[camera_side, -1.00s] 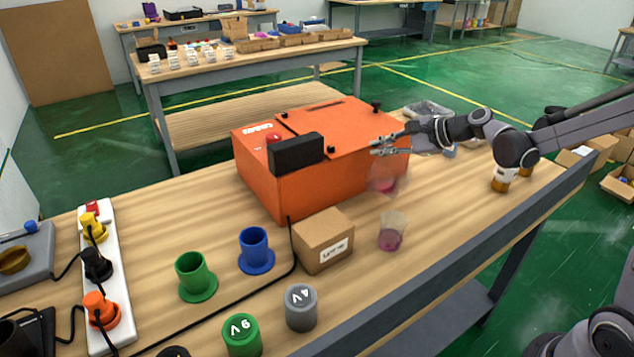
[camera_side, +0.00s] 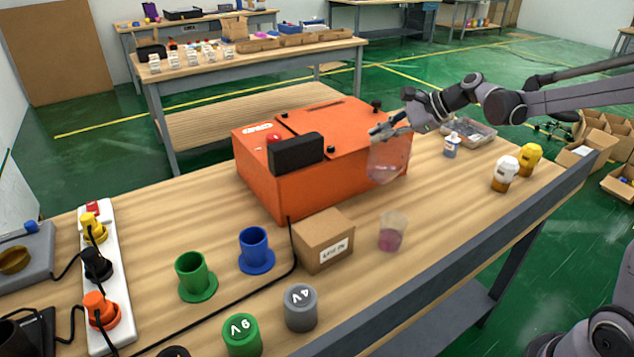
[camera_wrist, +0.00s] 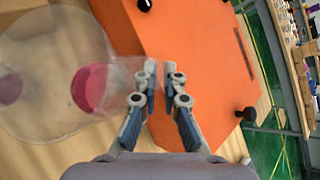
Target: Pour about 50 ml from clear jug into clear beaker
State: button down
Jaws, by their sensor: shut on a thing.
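The clear jug (camera_side: 388,164) hangs from my gripper (camera_side: 386,131) above the table, in front of the orange box's right end. It is see-through with a faint pink tint low down. The clear beaker (camera_side: 391,230) stands upright on the table below and apart from the jug, with pink liquid in its lower part. In the wrist view my gripper (camera_wrist: 152,75) is shut on a clear part of the jug (camera_wrist: 45,45). Pink patches show through the jug there; I cannot tell which vessel each belongs to. The jug's exact tilt is hard to judge.
The orange box (camera_side: 330,160) stands close behind the jug. A cardboard box (camera_side: 323,241) is left of the beaker. White and yellow capped bottles (camera_side: 505,173) and a clear tray (camera_side: 470,133) are to the right. Table is clear right of the beaker.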

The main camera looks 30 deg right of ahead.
jog(key=shift+w+d+r+g, duration=0.25)
jog(key=shift+w+r+g, duration=0.15)
jog(key=shift+w+r, duration=0.15)
jog(key=shift+w+d+r+m+g+y, duration=0.35)
jog(key=shift+w+r+m+g, duration=0.1)
jog(key=shift+w+g, duration=0.1)
jog(key=shift+w+d+r+m+g+y, duration=0.25)
jog(key=shift+w+r+m+g+y, duration=0.1)
jog(key=shift+w+r+m+g, duration=0.15)
jog(key=shift+w+d+f+m+g+y, duration=0.2)
jog(key=shift+w+m+g+y, duration=0.15)
jog(key=shift+g, duration=0.5)
